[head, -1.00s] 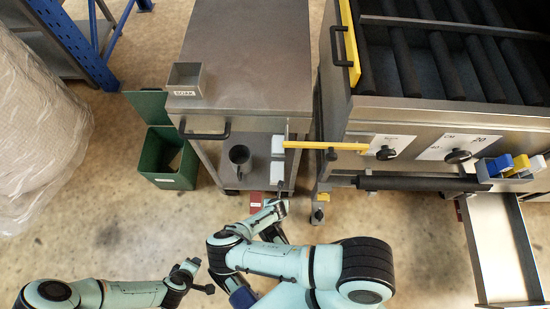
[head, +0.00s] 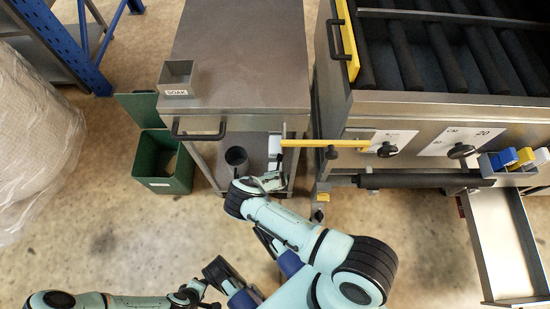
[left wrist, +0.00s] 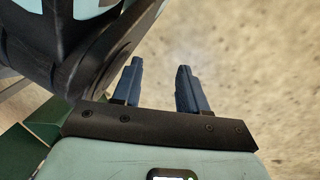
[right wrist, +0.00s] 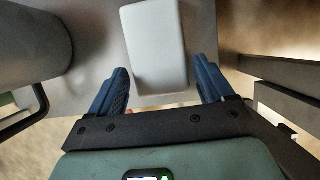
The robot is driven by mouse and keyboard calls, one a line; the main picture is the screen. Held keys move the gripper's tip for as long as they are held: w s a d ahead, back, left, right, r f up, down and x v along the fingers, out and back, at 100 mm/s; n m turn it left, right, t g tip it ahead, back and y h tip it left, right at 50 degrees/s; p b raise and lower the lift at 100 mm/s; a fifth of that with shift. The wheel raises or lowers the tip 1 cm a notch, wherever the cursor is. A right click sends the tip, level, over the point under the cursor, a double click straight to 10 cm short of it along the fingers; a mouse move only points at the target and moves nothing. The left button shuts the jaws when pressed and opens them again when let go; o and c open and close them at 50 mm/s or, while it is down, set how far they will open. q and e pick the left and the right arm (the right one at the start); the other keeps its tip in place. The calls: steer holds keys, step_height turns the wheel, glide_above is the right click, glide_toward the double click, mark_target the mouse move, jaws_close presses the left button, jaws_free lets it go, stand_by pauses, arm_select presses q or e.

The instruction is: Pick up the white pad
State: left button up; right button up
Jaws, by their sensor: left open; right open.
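The white pad (right wrist: 155,45) is a pale rounded block on a grey metal surface in the right wrist view. My right gripper (right wrist: 162,88) is open, with its blue fingers on either side of the pad's near end; I cannot tell whether they touch it. In the head view my right gripper (head: 270,180) is at the cart's lower shelf, and a white piece (head: 275,146) shows just beyond it; I cannot tell if this is the same pad. My left gripper (left wrist: 157,85) is open and empty above the floor.
A dark cup (head: 237,158) stands on the lower shelf, left of my right gripper. A yellow bar (head: 325,143) juts out at right. A green bin (head: 163,165) stands on the floor at left.

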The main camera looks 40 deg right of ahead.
steer(key=shift+x, duration=1.05)
arm_select(q)
steer(key=shift+s+a+f+g, duration=0.1)
steer(key=shift+s+f+g, duration=0.3)
steer(key=shift+s+f, duration=0.4)
steer(key=shift+s+r, duration=0.1)
steer(key=shift+r, duration=0.05)
arm_select(e)
steer(key=shift+r, duration=0.1)
steer(key=c, duration=0.7)
steer(key=shift+c, duration=0.2)
